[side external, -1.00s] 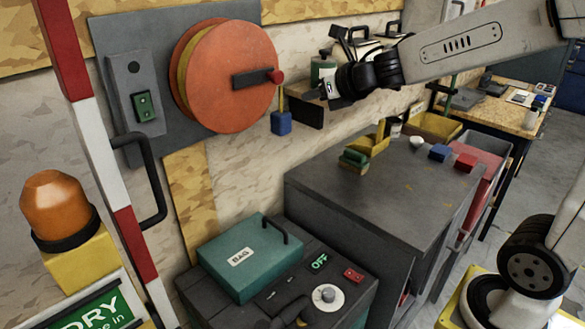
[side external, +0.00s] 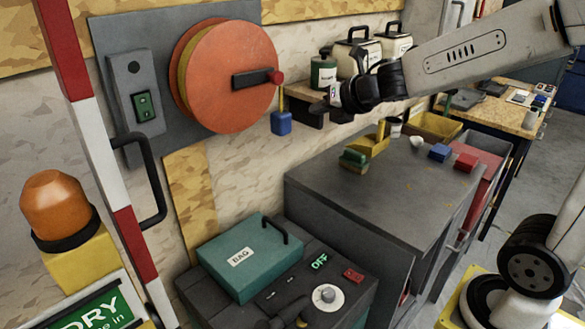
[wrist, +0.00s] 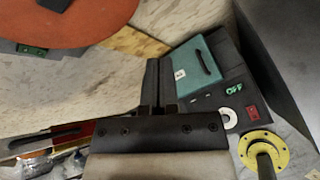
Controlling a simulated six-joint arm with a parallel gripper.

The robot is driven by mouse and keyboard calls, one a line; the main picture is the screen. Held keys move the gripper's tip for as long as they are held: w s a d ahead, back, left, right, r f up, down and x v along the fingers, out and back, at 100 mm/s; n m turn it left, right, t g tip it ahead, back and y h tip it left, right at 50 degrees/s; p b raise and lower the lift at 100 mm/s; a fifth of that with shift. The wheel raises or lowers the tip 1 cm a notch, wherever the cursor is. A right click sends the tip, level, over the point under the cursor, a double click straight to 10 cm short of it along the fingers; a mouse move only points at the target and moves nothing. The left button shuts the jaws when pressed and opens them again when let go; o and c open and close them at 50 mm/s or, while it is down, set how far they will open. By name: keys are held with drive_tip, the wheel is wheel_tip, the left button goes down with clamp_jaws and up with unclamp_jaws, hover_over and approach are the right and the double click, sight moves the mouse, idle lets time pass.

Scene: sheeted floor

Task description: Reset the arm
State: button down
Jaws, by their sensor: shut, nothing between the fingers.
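My gripper (side external: 322,108) is in the upper middle of the side external view, in front of the wall shelf and to the right of the orange disc. Its fingers are small and partly dark against the shelf there. In the wrist view my gripper (wrist: 158,108) shows its fingers close together with nothing between them. Below it the wrist view shows the teal BAG box (wrist: 199,70) on the dark machine. My gripper is apart from the box and the machine.
The orange disc (side external: 232,75) with its handle is on the wall panel. A blue block (side external: 281,123) hangs beside it. A grey cabinet (side external: 330,190) carries small coloured blocks. Canisters (side external: 358,55) stand on the shelf (side external: 300,106). A red-white pole (side external: 92,120) stands left.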

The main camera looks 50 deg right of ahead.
drive_tip(key=s+a+f+m+g, duration=0.1)
drive_tip(key=s+f+m+g, duration=0.2)
drive_tip(key=m, duration=0.6)
drive_tip(key=s+a+f+m+g, duration=0.1)
drive_tip(key=s+f+m+g, duration=0.2)
drive_tip(key=s+f+m, duration=0.4)
drive_tip(key=s+a+f+m+g, duration=0.1)
drive_tip(key=s+f+m+g, duration=0.2)
drive_tip(key=f+m, duration=0.6)
drive_tip(key=s+m, duration=0.1)
drive_tip(key=m, duration=0.3)
drive_tip(key=shift+s+a+f, duration=0.35)
drive_tip(key=shift+s+a, duration=0.05)
